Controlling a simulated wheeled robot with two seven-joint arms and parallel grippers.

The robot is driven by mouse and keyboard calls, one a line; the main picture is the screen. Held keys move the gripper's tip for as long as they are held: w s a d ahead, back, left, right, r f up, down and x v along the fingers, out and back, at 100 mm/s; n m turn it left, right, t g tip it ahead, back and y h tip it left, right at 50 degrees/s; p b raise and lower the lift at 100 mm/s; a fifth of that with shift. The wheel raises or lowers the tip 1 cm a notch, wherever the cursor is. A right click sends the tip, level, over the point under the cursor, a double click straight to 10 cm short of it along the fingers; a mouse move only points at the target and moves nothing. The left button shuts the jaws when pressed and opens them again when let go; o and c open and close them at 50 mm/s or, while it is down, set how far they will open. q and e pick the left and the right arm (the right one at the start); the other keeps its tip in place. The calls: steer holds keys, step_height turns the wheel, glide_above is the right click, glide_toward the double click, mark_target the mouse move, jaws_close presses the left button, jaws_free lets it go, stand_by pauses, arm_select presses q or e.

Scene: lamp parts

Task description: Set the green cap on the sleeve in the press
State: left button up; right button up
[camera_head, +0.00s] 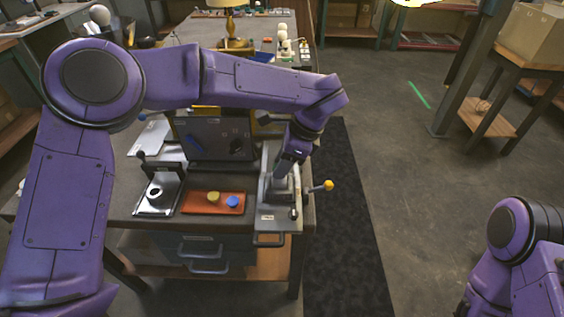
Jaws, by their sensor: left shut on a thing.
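My left gripper (284,168) reaches down from above over the press (268,196) at the right front corner of the workbench. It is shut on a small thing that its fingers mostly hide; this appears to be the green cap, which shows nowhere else. The sleeve in the press is hard to make out below the gripper, and I cannot tell whether the cap touches it. The press has a lever with a yellow knob (328,185) sticking out to the right. My right arm is at the lower right, its gripper out of view.
An orange tray (194,208) left of the press holds a yellow cap (213,197) and a blue cap (233,202). A metal fixture (157,195) stands farther left. A dark panel box (213,140) stands behind. A lamp (229,20) is at the far end. The floor right is open.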

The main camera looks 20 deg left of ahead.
arm_select(q)
steer(key=shift+f+b, duration=0.3)
steer(key=shift+r, duration=0.25)
steer(key=shift+f+b, duration=0.25)
steer(key=shift+b, duration=0.15)
steer(key=shift+r, duration=0.25)
stand_by(0.5)
steer(key=shift+f+b, duration=0.3)
steer(key=shift+b, duration=0.15)
steer(key=shift+r, duration=0.3)
stand_by(0.3)
steer(key=shift+f+b, duration=0.25)
steer(key=shift+b, duration=0.1)
steer(key=shift+r, duration=0.25)
stand_by(0.3)
steer(key=shift+f+b, duration=0.3)
steer(key=shift+b, duration=0.1)
